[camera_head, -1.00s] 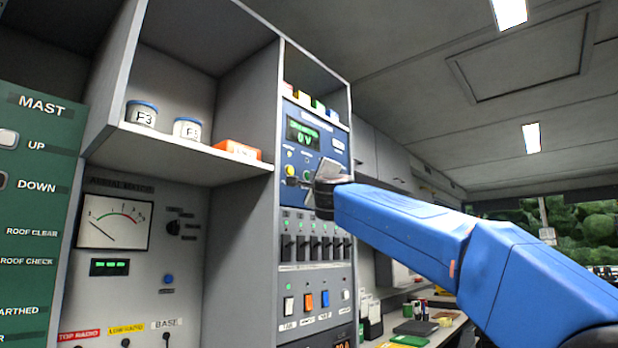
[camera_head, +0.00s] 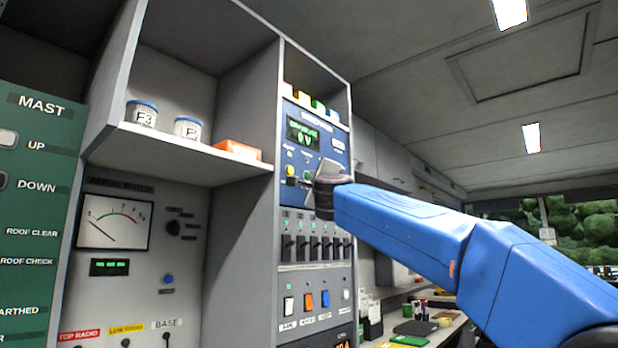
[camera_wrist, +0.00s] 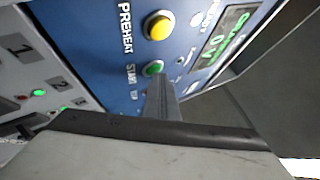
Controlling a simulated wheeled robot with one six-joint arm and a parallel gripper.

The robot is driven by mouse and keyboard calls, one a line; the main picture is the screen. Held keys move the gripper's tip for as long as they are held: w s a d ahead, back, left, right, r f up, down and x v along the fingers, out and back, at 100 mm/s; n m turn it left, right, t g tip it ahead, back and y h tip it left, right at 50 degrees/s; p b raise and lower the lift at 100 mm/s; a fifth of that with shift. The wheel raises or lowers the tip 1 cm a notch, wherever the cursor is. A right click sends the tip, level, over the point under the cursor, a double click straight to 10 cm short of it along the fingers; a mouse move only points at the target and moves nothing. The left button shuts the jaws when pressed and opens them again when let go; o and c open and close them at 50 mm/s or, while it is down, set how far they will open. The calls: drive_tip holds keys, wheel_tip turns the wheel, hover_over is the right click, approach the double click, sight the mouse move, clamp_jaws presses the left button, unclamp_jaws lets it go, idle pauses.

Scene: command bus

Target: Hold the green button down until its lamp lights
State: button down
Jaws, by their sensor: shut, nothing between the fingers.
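The green button (camera_wrist: 153,69) sits on the blue panel (camera_wrist: 100,45), beside the word START and below the yellow button (camera_wrist: 157,27). In the head view the green button (camera_head: 307,175) shows just left of my gripper (camera_head: 322,176). My gripper is shut and empty. In the wrist view its closed fingertips (camera_wrist: 160,84) point at the lower edge of the green button; whether they touch it I cannot tell. The panel's display (camera_head: 304,134) reads 0 V.
A row of black switches (camera_head: 302,248) is below the blue panel. A shelf on the left holds two jars (camera_head: 142,113) and an orange box (camera_head: 238,150). The cabinet's upright edge is close left of the panel. Open room lies to the right.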

drive_tip(key=shift+s+d, duration=0.5)
drive_tip(key=shift+d, duration=0.15)
idle(0.3)
drive_tip(key=s+d, duration=0.1)
drive_tip(key=d, duration=0.1)
drive_tip(key=s+d, duration=0.2)
idle(0.4)
drive_tip(key=shift+f, duration=0.1)
